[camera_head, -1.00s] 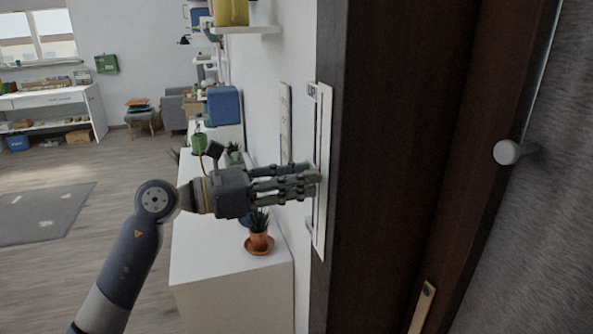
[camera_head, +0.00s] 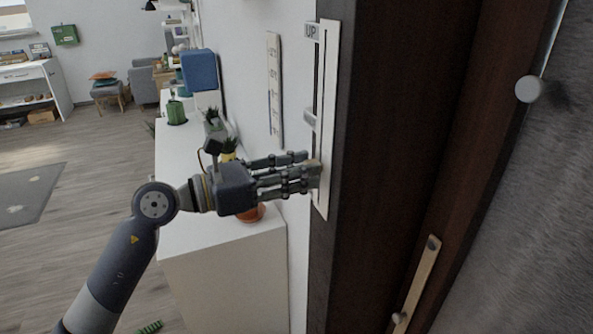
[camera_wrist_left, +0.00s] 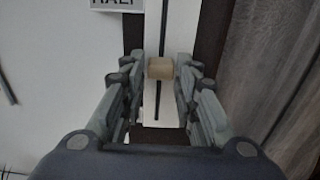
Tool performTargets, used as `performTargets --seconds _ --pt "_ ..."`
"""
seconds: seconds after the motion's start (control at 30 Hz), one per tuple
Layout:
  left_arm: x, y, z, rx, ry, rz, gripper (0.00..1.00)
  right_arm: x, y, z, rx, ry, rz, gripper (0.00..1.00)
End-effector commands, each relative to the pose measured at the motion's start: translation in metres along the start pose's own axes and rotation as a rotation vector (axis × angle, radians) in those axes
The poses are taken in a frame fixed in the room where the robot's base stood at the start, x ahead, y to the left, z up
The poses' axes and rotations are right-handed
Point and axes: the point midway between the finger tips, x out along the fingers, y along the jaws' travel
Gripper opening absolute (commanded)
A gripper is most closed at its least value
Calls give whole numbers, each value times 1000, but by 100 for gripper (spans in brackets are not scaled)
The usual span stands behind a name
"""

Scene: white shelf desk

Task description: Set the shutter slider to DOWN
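The shutter slider is a tall white panel (camera_head: 331,70) with a dark vertical slot, fixed on the wall beside the dark frame. An UP label (camera_head: 311,31) is at its top left. A HALF label (camera_wrist_left: 118,3) shows partly at the top of the wrist view. The tan slider knob (camera_wrist_left: 160,68) sits on the slot, below the HALF label. The panel's lower left side is partly hidden by my fingers. My right gripper is not in view.
A white cabinet (camera_head: 225,275) with potted plants stands just left of the panel, under my left gripper. A dark wooden frame (camera_head: 400,130) is to the right, with a round knob (camera_head: 529,89) beyond it. Open floor (camera_head: 95,170) lies at left.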

Motion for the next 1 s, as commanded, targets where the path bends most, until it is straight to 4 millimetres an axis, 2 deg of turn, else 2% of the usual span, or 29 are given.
performTargets --seconds 0.33,0.47,0.57,0.8,1.0 --pt "0 0 1 1 -1 0 43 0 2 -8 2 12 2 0" --pt "-8 1 1 1 -1 1 43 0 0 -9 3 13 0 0" --pt "-24 1 0 2 1 3 43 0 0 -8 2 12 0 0" --pt "-76 1 -1 0 3 4 43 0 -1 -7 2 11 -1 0" --pt "-108 1 -1 -1 1 2 43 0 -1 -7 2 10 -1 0"
